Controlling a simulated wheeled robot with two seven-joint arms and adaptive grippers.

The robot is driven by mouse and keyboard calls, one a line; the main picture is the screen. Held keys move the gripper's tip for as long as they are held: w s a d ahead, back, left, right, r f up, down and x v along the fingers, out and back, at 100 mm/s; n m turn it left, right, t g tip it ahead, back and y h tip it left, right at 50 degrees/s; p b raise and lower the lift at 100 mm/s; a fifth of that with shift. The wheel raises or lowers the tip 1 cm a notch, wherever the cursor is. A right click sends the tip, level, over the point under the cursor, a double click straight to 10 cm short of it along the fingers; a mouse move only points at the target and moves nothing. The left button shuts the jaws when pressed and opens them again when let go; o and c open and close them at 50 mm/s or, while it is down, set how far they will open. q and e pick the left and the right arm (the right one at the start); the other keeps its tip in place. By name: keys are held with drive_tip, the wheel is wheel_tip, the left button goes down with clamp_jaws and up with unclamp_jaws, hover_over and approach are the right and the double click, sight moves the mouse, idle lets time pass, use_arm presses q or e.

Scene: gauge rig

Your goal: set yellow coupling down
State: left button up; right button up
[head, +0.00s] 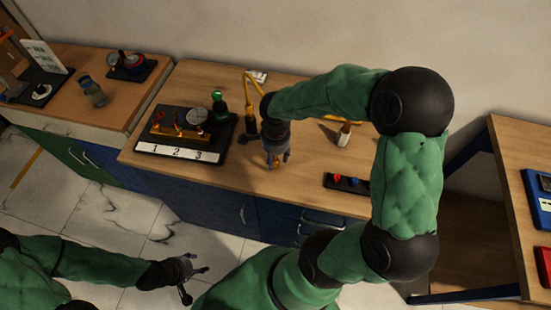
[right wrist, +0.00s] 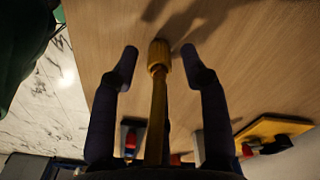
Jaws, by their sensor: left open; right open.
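The yellow coupling (right wrist: 158,55) shows in the right wrist view as a ribbed cap on a yellow stem. It lies between the two spread fingers of my right gripper (right wrist: 160,65), with a gap on each side. In the head view my right gripper (head: 276,160) points down close over the bench, right of the gauge board, and hides the coupling there. I cannot tell whether the coupling touches the wood. My left gripper (head: 192,272) is open and empty, out over the floor in front of the bench.
The gauge board (head: 225,150) with a numbered strip is left of my right gripper. A yellow hose (head: 250,82) arcs behind it. Bare wood lies in front.

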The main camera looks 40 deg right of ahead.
sight(275, 157)
wheel_tip(275, 157, up, 10)
drive_tip(key=shift+p, duration=1.15)
